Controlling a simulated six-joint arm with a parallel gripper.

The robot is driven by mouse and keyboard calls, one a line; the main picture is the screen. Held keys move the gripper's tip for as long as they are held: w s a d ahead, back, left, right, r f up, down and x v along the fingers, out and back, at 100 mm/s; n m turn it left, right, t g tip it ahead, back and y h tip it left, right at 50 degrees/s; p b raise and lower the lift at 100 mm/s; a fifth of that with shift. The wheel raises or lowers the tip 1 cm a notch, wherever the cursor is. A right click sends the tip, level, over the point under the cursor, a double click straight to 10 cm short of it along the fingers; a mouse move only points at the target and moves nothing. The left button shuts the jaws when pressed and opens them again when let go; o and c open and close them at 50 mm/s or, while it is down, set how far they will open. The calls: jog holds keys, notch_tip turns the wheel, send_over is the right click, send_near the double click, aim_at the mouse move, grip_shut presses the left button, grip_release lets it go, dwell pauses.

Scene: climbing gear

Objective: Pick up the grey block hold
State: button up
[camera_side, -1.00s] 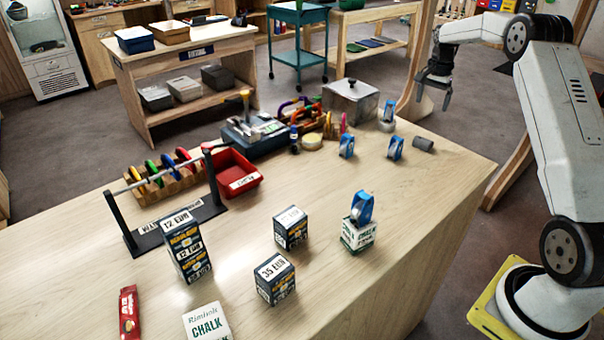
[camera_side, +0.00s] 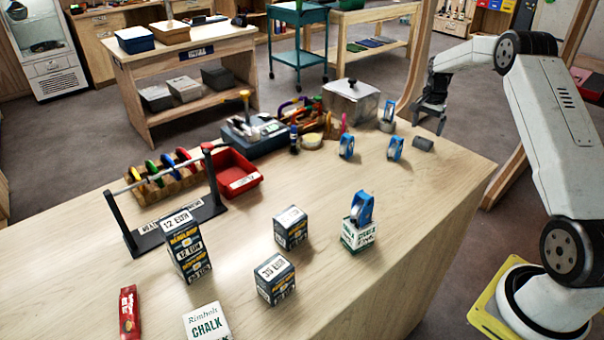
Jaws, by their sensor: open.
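A small dark grey piece (camera_side: 424,144), which looks like the grey block hold, lies on the wooden table near its far right corner. My gripper (camera_side: 428,127) is open and points down, with its fingertips close above the grey piece in the picture. Nothing shows between the fingers. I cannot tell how much height is left between the fingertips and the piece.
Blue tape-like rolls (camera_side: 395,149) and (camera_side: 346,146) stand just left of the grey piece, and another (camera_side: 387,113) stands behind. A metal box (camera_side: 351,103) stands further left. Small boxes (camera_side: 275,280) stand nearer. Bare table (camera_side: 420,190) lies in front.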

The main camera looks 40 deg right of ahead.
aim_at(423, 139)
jog(key=shift+f, duration=2.6)
jog(key=c, duration=1.1)
jog(key=shift+w+r, duration=0.1)
jog(key=shift+r, duration=0.1)
